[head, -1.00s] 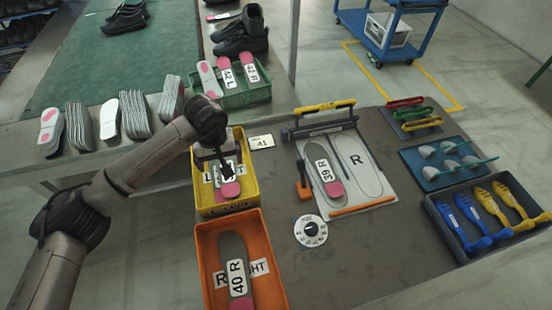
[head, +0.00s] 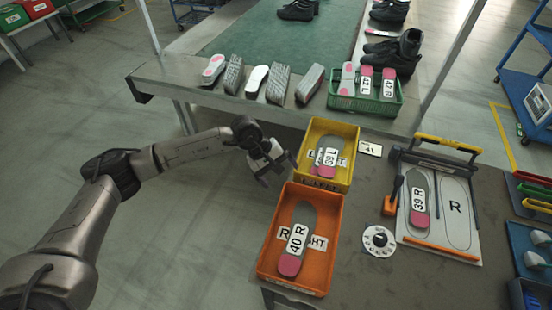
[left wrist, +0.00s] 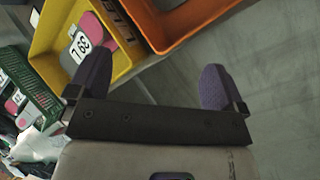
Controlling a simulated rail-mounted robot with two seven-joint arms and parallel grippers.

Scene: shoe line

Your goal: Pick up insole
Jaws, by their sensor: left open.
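My left gripper (head: 277,172) is open and empty, to the left of the yellow bin (head: 343,134) and above the orange bin's left back corner. Its two purple-padded fingers stand wide apart in the left wrist view (left wrist: 153,88). In the orange bin (head: 328,272) lies a grey insole marked 40 R (head: 297,237). An insole marked 39 R (head: 418,200) lies on the white outline board (head: 463,240). My right gripper is not in view.
A green basket (head: 372,105) with insoles marked 42 L and 42 R stands behind the yellow bin. Stacks of soles (head: 258,80) line the back bench. A dial (head: 378,241) and an orange-based tool (head: 391,205) stand right of the bins.

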